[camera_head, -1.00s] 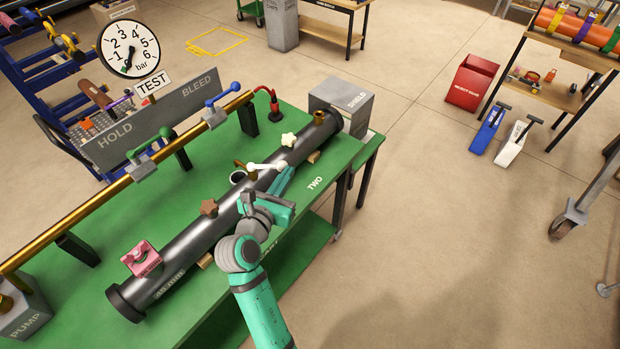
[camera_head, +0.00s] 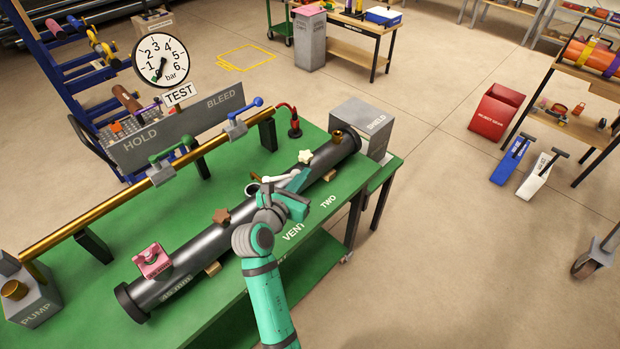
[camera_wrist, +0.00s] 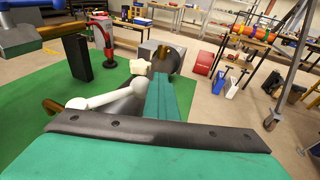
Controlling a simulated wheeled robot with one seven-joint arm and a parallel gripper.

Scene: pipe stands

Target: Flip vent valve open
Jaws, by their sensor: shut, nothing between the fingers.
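The vent valve's white lever (camera_head: 280,178) is on the dark pipe (camera_head: 200,250), near its middle, above the VENT lettering on the green bench. It lies along the pipe, pointing right. In the wrist view the lever (camera_wrist: 105,99) runs from its hub at left to a rounded end beside my teal fingers. My gripper (camera_head: 300,180) is shut and empty, on the near side of the lever; it also shows in the wrist view (camera_wrist: 168,95). I cannot tell whether the fingers touch the lever end. Part of the valve body is hidden behind my gripper.
A cream star knob (camera_head: 305,156) sits just beyond my fingertips. Behind runs a brass pipe (camera_head: 110,204) with green and blue levers.

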